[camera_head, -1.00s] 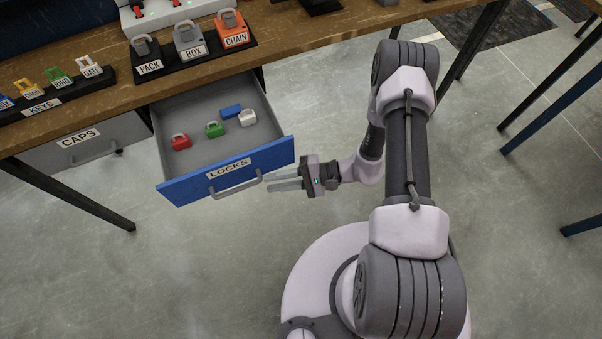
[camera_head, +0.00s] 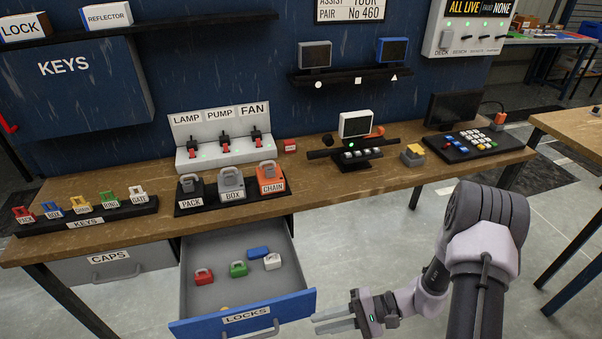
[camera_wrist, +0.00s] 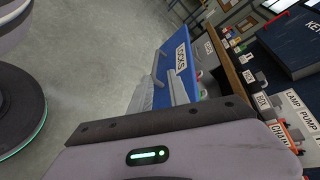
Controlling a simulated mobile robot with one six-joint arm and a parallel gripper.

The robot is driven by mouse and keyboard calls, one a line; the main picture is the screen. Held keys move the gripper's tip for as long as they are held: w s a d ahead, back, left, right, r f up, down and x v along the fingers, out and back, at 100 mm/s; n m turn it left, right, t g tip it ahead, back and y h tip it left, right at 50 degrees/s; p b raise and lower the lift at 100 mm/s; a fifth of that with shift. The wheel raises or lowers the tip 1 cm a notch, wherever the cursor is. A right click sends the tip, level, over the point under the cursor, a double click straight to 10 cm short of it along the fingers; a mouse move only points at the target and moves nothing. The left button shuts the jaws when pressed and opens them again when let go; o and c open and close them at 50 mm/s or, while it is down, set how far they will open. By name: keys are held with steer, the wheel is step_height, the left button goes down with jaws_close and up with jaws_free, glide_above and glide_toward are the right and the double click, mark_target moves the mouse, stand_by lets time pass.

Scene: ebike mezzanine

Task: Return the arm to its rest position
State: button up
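My arm (camera_head: 478,245) stands at the right in the head view, bent downward at the elbow. My gripper (camera_head: 318,322) points left, close to the right end of the blue drawer front. Its two grey fingers look apart, with nothing between them. The open drawer marked LOCKS (camera_head: 262,312) holds red, green, white and blue locks. In the wrist view the drawer front (camera_wrist: 180,75) shows beyond the grey fingers (camera_wrist: 152,95). I cannot tell from the views whether a finger touches the drawer.
The wooden workbench (camera_head: 330,190) carries a key rack (camera_head: 90,222), a rack of larger locks (camera_head: 230,200), a lever panel (camera_head: 222,145) and a button board (camera_head: 480,142). A closed CAPS drawer (camera_head: 112,262) is at the left. Another table (camera_head: 575,130) stands at the right. Floor between the tables is clear.

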steer(key=s+r+t+h, duration=0.2)
steer(key=s+r+h, duration=0.1)
steer(key=r, duration=0.7)
steer(key=s+d+r+n+t+h, duration=0.1)
steer(key=s+r+h, duration=0.3)
steer(key=r, duration=0.6)
steer(key=s+d+r+t+h, duration=0.1)
steer(key=s+r+t+h, duration=0.2)
steer(key=r, duration=0.8)
steer(key=shift+s+d+n+h, duration=0.25)
steer(key=shift+s+n+h, duration=0.1)
steer(key=shift+h, duration=0.75)
steer(key=shift+r, duration=0.15)
